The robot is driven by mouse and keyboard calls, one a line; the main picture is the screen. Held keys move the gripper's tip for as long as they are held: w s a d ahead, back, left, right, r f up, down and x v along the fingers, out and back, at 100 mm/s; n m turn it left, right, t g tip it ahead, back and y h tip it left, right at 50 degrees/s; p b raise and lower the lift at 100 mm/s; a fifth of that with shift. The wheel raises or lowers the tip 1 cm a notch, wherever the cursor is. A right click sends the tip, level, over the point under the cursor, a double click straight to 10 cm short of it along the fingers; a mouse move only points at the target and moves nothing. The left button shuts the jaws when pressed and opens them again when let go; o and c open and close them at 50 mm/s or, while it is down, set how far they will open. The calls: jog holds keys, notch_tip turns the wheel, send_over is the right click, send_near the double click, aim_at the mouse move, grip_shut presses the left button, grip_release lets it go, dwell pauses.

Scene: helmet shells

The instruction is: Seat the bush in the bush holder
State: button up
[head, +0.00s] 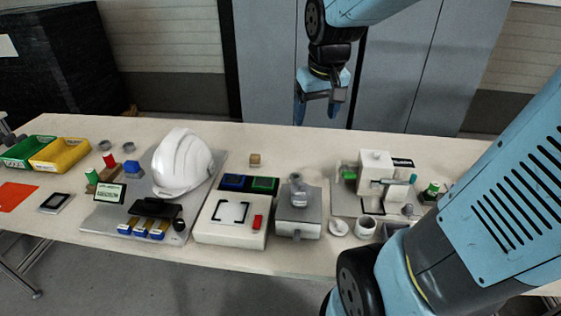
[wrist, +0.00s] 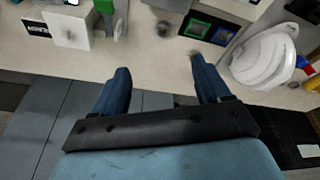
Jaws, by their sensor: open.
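My gripper (head: 318,108) hangs above the far edge of the table in the head view, pointing down, open and empty. In the wrist view its two fingers (wrist: 159,66) are wide apart with bare table between their tips. I cannot tell for certain which part is the bush or the bush holder. A small tan block-like part (head: 255,160) stands alone behind the coloured trays. A grey box-shaped fixture (head: 298,215) carries a grey round part (head: 298,186) on top. Two small grey rings (head: 104,146) lie at the far left. My gripper touches none of them.
A white helmet shell (head: 182,165) stands on a grey plate, left of a white box (head: 231,234) and blue and green trays (head: 265,185). A white machine (head: 375,172) stands right of the fixture. Yellow (head: 60,154) and green bins are far left. The table's back strip is mostly clear.

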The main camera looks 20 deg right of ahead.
jog(key=w+f+g, duration=0.2)
jog(key=w+f, duration=0.5)
jog(key=w, duration=0.1)
jog(key=g, duration=0.1)
send_over(296, 174)
jog(key=s, duration=0.1)
notch_tip(296, 174, down, 8)
jog(key=shift+n, duration=0.5)
jog(key=f, duration=1.4)
jog(key=shift+w+a, duration=0.1)
jog(key=shift+a, duration=0.1)
jog(key=c, duration=1.3)
